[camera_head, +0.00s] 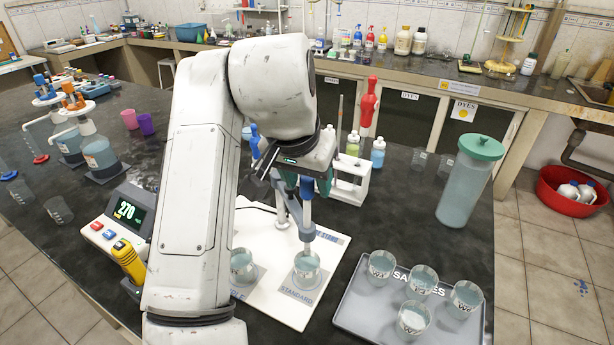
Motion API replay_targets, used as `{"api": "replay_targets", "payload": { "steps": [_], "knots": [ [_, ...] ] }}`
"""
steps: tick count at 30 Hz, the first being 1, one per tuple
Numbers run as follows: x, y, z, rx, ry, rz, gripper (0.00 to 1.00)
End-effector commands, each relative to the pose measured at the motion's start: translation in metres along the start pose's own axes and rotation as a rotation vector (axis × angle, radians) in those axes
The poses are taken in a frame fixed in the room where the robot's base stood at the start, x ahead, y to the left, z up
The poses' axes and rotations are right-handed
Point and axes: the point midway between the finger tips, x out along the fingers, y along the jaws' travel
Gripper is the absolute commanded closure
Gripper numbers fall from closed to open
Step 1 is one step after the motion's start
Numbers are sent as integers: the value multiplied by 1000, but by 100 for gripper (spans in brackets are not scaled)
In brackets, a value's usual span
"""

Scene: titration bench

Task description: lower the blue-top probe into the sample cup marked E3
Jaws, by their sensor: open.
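My gripper (302,186) is open, with its jaws on either side of a blue-top probe (306,222). I cannot tell whether either jaw touches it. The probe stands upright, its lower end at the cup (306,270) on the white board's STANDARD spot. Several sample cups stand on a grey tray (362,318) at the lower right. They are a back-left cup (381,267), a back-middle cup (423,281), a right cup (466,299) and a front cup (412,320). Their marks are too small to read surely, so I cannot tell which is E3.
A white board (268,298) carries another cup (242,265) left of the standard cup. A meter (125,214) reading 270 stands left of my arm. A tall green-lidded jug (468,182) stands behind the tray. A white rack (350,188) with bottles is behind my gripper.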

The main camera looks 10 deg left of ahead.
Motion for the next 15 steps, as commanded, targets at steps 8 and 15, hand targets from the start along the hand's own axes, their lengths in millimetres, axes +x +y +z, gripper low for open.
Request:
{"api": "replay_targets", "payload": {
  "steps": [8, 15],
  "knots": [
    [0, 0, 0, 0, 0, 0, 60],
    [0, 0, 0, 0, 0, 0, 83]
  ]
}}
